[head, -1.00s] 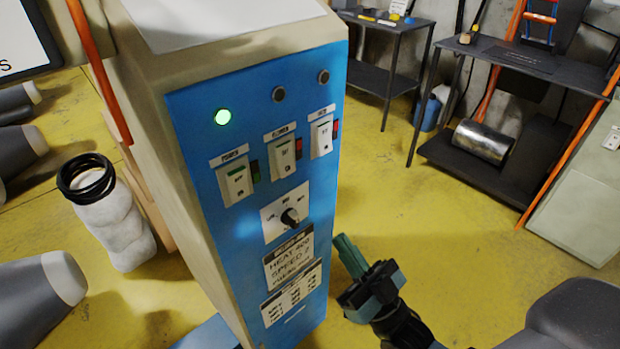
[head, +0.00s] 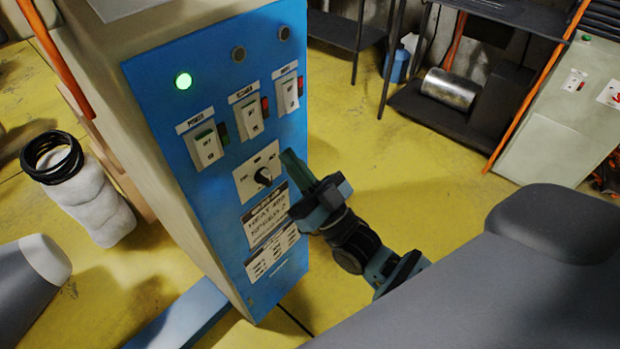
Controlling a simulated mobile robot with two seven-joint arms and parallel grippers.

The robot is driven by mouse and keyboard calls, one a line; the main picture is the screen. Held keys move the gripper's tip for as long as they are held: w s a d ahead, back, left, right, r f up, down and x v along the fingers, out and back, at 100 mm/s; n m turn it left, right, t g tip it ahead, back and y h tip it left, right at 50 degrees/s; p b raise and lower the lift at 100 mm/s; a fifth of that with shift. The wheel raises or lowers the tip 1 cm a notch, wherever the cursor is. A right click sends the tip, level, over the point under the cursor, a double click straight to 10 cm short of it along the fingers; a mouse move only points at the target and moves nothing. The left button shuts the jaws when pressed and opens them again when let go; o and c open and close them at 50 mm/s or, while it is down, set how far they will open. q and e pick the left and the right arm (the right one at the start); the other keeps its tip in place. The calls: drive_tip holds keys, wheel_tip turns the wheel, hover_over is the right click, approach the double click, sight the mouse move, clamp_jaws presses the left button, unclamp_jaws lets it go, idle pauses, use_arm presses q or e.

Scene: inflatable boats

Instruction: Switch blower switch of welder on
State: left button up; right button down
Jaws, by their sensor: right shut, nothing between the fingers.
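The welder (head: 155,115) is a beige cabinet with a blue front panel. Its blower switch (head: 249,117) is the middle of three white rocker switches, between the power switch (head: 207,146) on the left and a third switch (head: 287,91) on the right. A green lamp (head: 183,81) glows above the power switch; the other two lamps are dark. A black knob (head: 263,176) sits below the switches. My right gripper (head: 297,168) is shut and empty, its tip in front of the panel's right side, below and right of the blower switch. My left gripper is out of view.
A white roll with black rings (head: 82,190) stands left of the welder. A blue base piece (head: 185,318) extends along the floor. Dark shelves with a metal cylinder (head: 450,89) and a pale green cabinet (head: 560,125) stand behind. Yellow floor is clear between.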

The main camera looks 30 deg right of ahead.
sight(256, 129)
drive_tip(key=w, duration=0.1)
drive_tip(key=w+a, duration=0.1)
drive_tip(key=w, duration=0.1)
drive_tip(key=w+r, duration=0.1)
drive_tip(key=shift+w+a+r, duration=0.1)
drive_tip(key=shift+w+a, duration=0.2)
drive_tip(key=shift+a, duration=0.05)
drive_tip(key=shift+w+a, duration=0.2)
drive_tip(key=shift+w, duration=0.3)
drive_tip(key=shift+w+a+f, duration=0.1)
drive_tip(key=shift+w+f, duration=0.15)
drive_tip(key=shift+w, duration=0.1)
